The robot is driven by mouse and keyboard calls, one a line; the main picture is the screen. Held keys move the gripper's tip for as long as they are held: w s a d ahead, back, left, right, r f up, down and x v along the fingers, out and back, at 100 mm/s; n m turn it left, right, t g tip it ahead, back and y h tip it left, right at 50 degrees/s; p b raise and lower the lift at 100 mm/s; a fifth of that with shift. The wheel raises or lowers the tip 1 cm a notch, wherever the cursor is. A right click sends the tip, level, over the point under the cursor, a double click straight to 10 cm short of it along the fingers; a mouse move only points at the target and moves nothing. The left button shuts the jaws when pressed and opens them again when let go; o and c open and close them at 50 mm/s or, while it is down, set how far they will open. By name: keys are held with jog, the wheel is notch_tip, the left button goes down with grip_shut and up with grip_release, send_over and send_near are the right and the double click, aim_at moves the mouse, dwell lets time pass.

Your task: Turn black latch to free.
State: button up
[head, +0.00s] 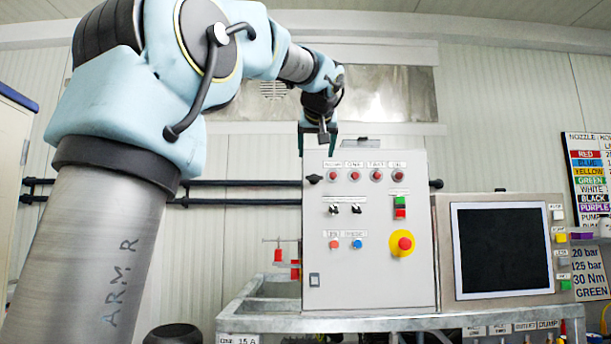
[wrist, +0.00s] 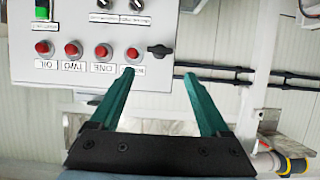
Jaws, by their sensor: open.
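The black latch (head: 314,179) is a small dark handle at the upper left edge of the grey control box (head: 370,275) in the head view. In the wrist view, which is upside down, the latch (wrist: 159,51) lies roughly level beside the end red button. My gripper (head: 318,148) is above the latch at the box's top left corner. In the wrist view its teal fingers (wrist: 158,74) are spread and empty, and the latch appears just beyond the gap between their tips. I cannot tell the exact distance, but no contact shows.
A row of red buttons (wrist: 102,51) is close to the latch. Two dark pipes (head: 240,192) run along the wall left of the box. A red emergency stop (head: 404,243) and a screen (head: 502,248) are farther right. A metal bench (head: 262,308) stands below.

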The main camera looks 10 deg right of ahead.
aim_at(315, 176)
jog(key=p+x, duration=0.4)
jog(key=x, duration=0.6)
jog(key=shift+w, duration=0.35)
jog(key=shift+c, duration=0.3)
jog(key=shift+r, duration=0.1)
jog(key=c, duration=1)
